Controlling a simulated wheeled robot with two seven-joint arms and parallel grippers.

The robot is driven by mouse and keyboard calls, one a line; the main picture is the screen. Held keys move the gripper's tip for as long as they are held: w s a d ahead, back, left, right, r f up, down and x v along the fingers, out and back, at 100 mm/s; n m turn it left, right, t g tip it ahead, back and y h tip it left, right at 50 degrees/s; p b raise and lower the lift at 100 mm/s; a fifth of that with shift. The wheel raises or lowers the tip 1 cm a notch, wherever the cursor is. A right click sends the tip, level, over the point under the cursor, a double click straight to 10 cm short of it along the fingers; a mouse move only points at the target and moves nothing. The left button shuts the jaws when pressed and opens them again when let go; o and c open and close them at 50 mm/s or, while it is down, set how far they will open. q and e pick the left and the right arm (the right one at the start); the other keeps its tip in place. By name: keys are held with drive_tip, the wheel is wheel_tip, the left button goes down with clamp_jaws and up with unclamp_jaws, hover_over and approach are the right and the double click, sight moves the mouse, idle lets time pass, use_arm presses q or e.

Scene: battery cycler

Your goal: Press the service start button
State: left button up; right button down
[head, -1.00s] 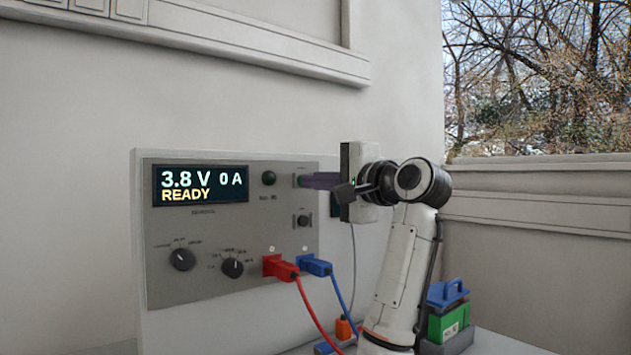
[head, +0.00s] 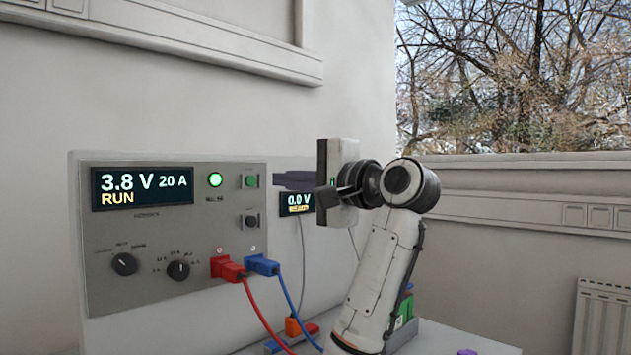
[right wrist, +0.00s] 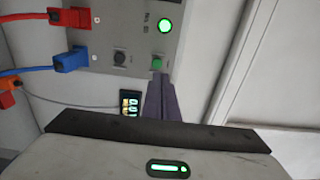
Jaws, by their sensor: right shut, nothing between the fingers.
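The green start button (head: 250,181) is at the top right of the cycler's grey front panel (head: 150,220). It also shows in the right wrist view (right wrist: 157,62). My right gripper (head: 276,180) is shut and empty, its dark fingers pointing at the green button. In the head view a small gap shows between fingertips and button. The display (head: 143,187) reads 3.8 V, 20 A and RUN. The round lamp (head: 215,180) left of the button glows green. My left gripper is out of view.
A black button (head: 250,221) sits below the green one. Red (head: 228,268) and blue (head: 262,265) plugs with trailing cables are lower on the panel. A small meter (head: 297,202) reading 0.0 V is behind my right fingers. Two knobs are at lower left.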

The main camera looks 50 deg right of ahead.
drive_tip(key=s, duration=0.5)
drive_tip(key=shift+s+a, duration=0.25)
drive_tip(key=shift+s, duration=0.1)
idle(0.5)
